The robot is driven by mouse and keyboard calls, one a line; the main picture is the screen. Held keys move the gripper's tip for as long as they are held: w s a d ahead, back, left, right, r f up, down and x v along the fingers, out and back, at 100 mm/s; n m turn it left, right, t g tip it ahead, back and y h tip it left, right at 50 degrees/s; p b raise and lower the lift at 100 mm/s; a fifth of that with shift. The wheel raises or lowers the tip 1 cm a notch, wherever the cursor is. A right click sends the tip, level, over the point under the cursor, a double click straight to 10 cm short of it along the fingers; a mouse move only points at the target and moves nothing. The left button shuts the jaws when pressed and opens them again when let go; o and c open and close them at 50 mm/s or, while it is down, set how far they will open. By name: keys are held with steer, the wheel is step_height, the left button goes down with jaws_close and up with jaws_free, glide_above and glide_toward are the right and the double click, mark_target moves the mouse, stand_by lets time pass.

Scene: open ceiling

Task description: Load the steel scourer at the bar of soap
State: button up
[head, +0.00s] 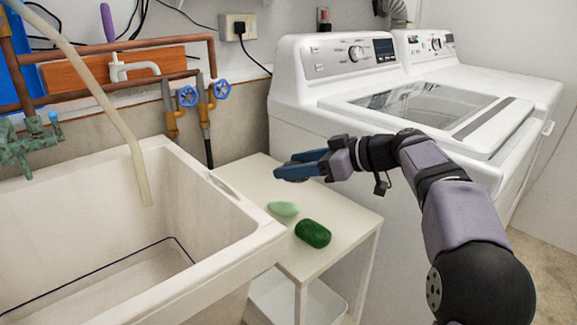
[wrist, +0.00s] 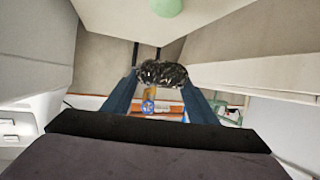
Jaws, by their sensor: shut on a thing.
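My gripper (head: 283,171) is shut on the steel scourer, a dark, shiny, tangled pad, which shows between the blue fingertips in the wrist view (wrist: 161,73). A pale green oval (head: 284,208), which looks like the bar of soap, lies on the table, in front of the gripper in the head view. It also shows at the top edge of the wrist view (wrist: 166,6), apart from the scourer.
A dark green rounded block (head: 313,233) lies near the pale green oval on the cream table (head: 349,221). A deep sink (head: 236,231) stands left of the table, and a white washer (head: 302,104) stands behind and right. The table's right part is clear.

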steer(key=shift+m+t, duration=0.4)
steer(key=d+r+p, duration=0.1)
steer(key=r+p, duration=0.1)
steer(key=d+r+p, duration=0.1)
steer(key=r+p, duration=0.1)
steer(key=p, duration=0.1)
steer(key=d+r+p, duration=0.1)
steer(key=r+p, duration=0.1)
steer(key=shift+w+d, duration=0.1)
steer(key=shift+d, duration=0.05)
steer(key=s+f+n+g+p, duration=0.1)
steer(key=s+f+p, duration=0.6)
steer(key=f+p, duration=0.1)
steer(key=shift+d, duration=0.45)
steer(key=shift+r, duration=0.1)
steer(key=shift+f, duration=3)
